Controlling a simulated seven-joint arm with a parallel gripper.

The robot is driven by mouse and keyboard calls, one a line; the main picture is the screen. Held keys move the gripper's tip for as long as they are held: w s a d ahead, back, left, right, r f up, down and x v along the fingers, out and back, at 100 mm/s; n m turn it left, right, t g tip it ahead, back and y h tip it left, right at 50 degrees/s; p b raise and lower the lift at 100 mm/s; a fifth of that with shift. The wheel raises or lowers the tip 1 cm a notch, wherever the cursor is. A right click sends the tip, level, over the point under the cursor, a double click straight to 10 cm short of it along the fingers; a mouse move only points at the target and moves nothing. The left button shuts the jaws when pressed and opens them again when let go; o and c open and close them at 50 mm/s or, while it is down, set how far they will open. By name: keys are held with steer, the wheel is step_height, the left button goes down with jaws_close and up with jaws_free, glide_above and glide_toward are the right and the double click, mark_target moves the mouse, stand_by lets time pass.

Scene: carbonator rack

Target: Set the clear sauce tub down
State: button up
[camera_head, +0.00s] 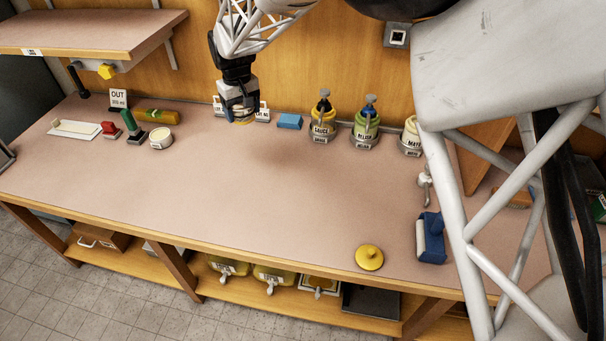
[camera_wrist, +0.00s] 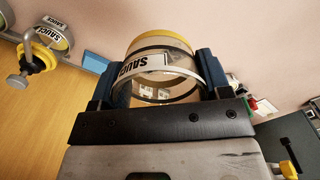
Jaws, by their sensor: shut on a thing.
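The clear sauce tub (camera_wrist: 165,85) has a yellow rim and a white band reading SAUCE in the wrist view. My gripper (camera_wrist: 168,72) is shut on it, with one blue finger on each side. In the head view my gripper (camera_head: 240,112) is near the back wall, left of the blue block. There the tub is mostly hidden by the gripper, and only some yellow (camera_head: 242,122) shows below. I cannot tell whether the tub touches the counter (camera_head: 230,190).
A blue block (camera_head: 290,121) and the sauce (camera_head: 322,121) and relish (camera_head: 366,123) pump pots stand to the right along the wall. A yellow lid (camera_head: 369,257) lies at the front. The counter's middle is clear.

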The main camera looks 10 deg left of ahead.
steer(key=s+d+f+n, duration=0.1)
steer(key=s+d+f, duration=0.4)
steer(key=d+f, duration=0.1)
steer(key=s+d+f+n, duration=0.1)
steer(key=s+d+f, duration=0.4)
steer(key=d, duration=0.3)
steer(key=s+d+f+n, duration=0.2)
steer(key=s+d+f, duration=0.4)
steer(key=d+f, duration=0.1)
steer(key=shift+d+f, duration=0.1)
steer(key=shift+f, duration=0.3)
steer(key=shift+w, duration=0.15)
glide_above(289, 187)
steer(key=shift+d+f, duration=0.1)
steer(key=shift+f, duration=0.65)
steer(key=shift+f, duration=0.1)
steer(key=shift+f, duration=1.65)
steer(key=shift+f, duration=0.15)
